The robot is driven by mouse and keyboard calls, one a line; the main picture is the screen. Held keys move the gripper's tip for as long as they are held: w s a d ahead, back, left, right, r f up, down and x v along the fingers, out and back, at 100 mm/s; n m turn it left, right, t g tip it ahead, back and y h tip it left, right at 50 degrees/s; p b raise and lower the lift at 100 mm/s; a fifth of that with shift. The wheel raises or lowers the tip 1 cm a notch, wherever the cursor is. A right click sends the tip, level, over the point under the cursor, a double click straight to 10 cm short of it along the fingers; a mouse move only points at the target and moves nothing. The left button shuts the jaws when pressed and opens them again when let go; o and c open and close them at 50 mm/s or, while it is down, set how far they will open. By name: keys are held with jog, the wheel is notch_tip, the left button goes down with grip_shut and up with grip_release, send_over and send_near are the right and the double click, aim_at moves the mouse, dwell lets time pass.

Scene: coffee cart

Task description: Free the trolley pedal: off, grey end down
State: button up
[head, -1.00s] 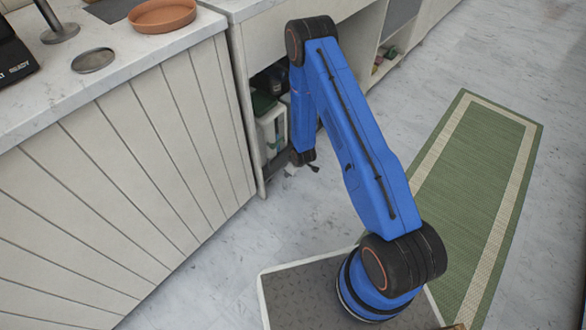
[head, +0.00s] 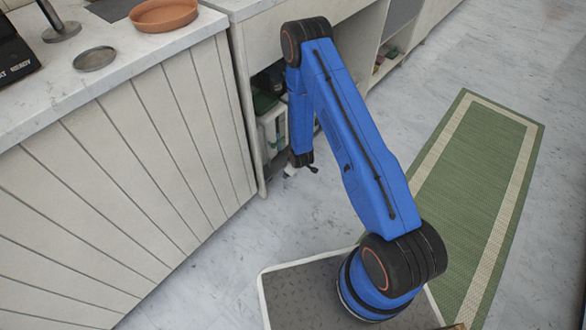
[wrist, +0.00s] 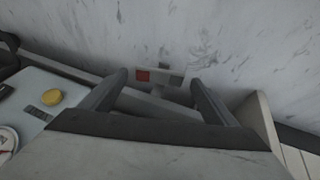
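The trolley pedal (wrist: 158,77) shows in the wrist view as a small bar with a red end (wrist: 142,75) on the left and a grey end (wrist: 176,80) on the right. I cannot tell from here which end is lower. My gripper (wrist: 158,95) is open, with one finger on each side of the view. The pedal lies beyond and between the fingertips, with no visible contact. In the head view my gripper (head: 302,168) is low at the cabinet opening; the pedal cannot be made out there.
A pale container with a yellow cap (wrist: 50,97) sits left of my gripper in the wrist view. A white container (head: 272,132) stands inside the open cabinet. A cabinet panel edge (wrist: 263,118) is close on the right. The marble floor (head: 215,245) in front is clear.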

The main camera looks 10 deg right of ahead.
jog(key=v, duration=1.7)
jog(key=shift+r, duration=0.25)
jog(key=s+d+r+m, duration=0.2)
jog(key=s+r, duration=0.1)
jog(key=r, duration=1.3)
jog(key=s+d+r+m, duration=0.2)
jog(key=s+r, duration=0.1)
jog(key=r, duration=1.3)
jog(key=s+d+r+m, duration=0.2)
jog(key=s+r, duration=0.7)
jog(key=s, duration=0.5)
jog(key=s+d+r+m, duration=0.1)
jog(key=s+r, duration=0.9)
jog(key=s, duration=0.5)
jog(key=shift+d+m+g, duration=0.3)
jog(key=shift+d+m, duration=0.1)
